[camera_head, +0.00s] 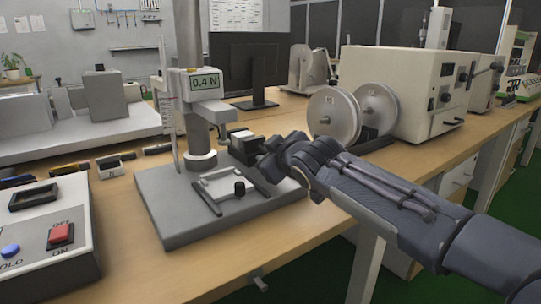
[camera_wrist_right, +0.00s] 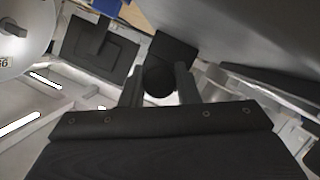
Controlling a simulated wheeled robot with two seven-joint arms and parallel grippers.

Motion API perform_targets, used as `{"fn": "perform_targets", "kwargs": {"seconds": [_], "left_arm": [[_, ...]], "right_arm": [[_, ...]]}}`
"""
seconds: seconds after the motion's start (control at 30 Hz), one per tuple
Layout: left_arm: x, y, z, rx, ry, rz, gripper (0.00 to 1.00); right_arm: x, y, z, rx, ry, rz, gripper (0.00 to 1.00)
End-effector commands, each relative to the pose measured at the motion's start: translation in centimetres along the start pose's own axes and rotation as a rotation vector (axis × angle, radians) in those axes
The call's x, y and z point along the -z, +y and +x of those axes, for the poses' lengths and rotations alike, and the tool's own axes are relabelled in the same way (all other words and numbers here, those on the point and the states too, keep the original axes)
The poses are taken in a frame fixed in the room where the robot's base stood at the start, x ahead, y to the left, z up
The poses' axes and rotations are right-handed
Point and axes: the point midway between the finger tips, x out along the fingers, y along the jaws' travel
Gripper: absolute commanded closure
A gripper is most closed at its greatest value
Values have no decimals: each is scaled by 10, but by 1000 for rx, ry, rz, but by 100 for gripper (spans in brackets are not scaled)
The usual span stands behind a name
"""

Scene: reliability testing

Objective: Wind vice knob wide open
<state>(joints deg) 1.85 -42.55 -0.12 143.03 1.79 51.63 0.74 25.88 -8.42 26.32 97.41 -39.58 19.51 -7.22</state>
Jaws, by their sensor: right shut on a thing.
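The small black vice (camera_head: 243,146) stands on the grey base plate (camera_head: 165,207) of the test stand, right of its column. My right gripper (camera_head: 265,162) comes in from the right and is at the vice's near right side. In the head view the arm and gripper hide the knob. In the right wrist view a dark round knob (camera_wrist_right: 158,80) sits between the two fingers, with a black block (camera_wrist_right: 175,47) just behind it. The right gripper is shut on this knob. How far the vice jaws are apart cannot be told. My left gripper is not in view.
The test stand's column carries a gauge (camera_head: 203,83) reading 0.4 N. A control box (camera_head: 40,235) with a red switch stands at the front left. Two grey wheels (camera_head: 333,116) and a white instrument (camera_head: 405,85) stand right of the vice. The table's front strip is clear.

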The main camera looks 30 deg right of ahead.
Motion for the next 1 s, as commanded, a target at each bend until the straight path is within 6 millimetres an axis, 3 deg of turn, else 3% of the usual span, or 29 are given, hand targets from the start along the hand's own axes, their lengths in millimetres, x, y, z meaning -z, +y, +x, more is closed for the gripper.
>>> {"fn": "perform_targets", "kwargs": {"seconds": [0.03,0.2,0.47,1.0], "left_arm": [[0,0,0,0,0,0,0],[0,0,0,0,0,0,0],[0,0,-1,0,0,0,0],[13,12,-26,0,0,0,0]], "right_arm": [[1,1,0,-2,2,1,69],[0,1,0,-1,2,1,50],[1,1,-2,-1,1,1,50],[2,1,-75,-2,3,0,50]]}}
